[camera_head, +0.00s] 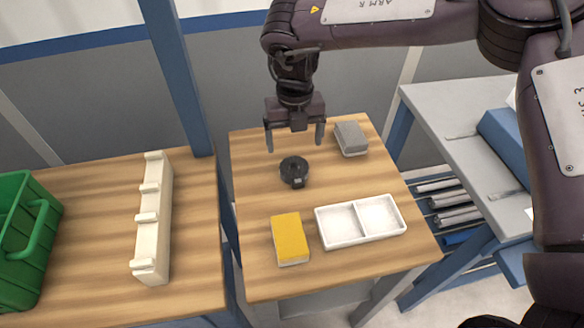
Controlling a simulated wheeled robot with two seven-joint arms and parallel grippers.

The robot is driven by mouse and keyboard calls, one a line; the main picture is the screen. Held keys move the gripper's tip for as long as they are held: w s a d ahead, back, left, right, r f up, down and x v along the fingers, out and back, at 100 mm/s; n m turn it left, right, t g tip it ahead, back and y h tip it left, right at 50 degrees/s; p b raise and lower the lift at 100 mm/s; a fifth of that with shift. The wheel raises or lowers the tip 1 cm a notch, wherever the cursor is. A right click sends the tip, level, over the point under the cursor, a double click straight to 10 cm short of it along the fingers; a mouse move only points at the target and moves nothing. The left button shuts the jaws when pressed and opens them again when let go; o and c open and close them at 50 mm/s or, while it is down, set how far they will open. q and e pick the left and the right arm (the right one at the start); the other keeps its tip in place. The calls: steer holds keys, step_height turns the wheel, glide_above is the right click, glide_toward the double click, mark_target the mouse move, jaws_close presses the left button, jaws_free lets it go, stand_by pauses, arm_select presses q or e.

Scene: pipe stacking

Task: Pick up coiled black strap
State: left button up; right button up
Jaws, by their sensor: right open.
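The coiled black strap (294,171) lies on the wooden top of the middle table (258,202), near its back. It is a dark ring with a small lighter piece at its front edge. My right gripper (295,146) points down just above and behind the strap. Its two fingers are spread wide apart with nothing between them. The fingertips look apart from the strap, though the exact height is hard to tell. My left gripper does not show.
A grey block (351,138) sits right of the strap. A yellow sponge-like block (289,238) and a white two-part tray (361,222) lie in front. On the left table are a cream notched rack (153,220) and a green crate (22,240). A blue post (178,75) stands behind.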

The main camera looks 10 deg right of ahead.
mark_target(294, 164)
steer(key=f, duration=0.2)
steer(key=s+f+p, duration=0.1)
steer(key=f, duration=0.1)
steer(key=shift+a+f, duration=0.15)
step_height(294, 164, down, 2)
steer(key=shift+f, duration=0.2)
steer(key=c, duration=0.4)
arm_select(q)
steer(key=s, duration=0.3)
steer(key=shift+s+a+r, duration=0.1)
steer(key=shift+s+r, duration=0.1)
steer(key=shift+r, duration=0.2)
arm_select(e)
steer(key=c, duration=0.7)
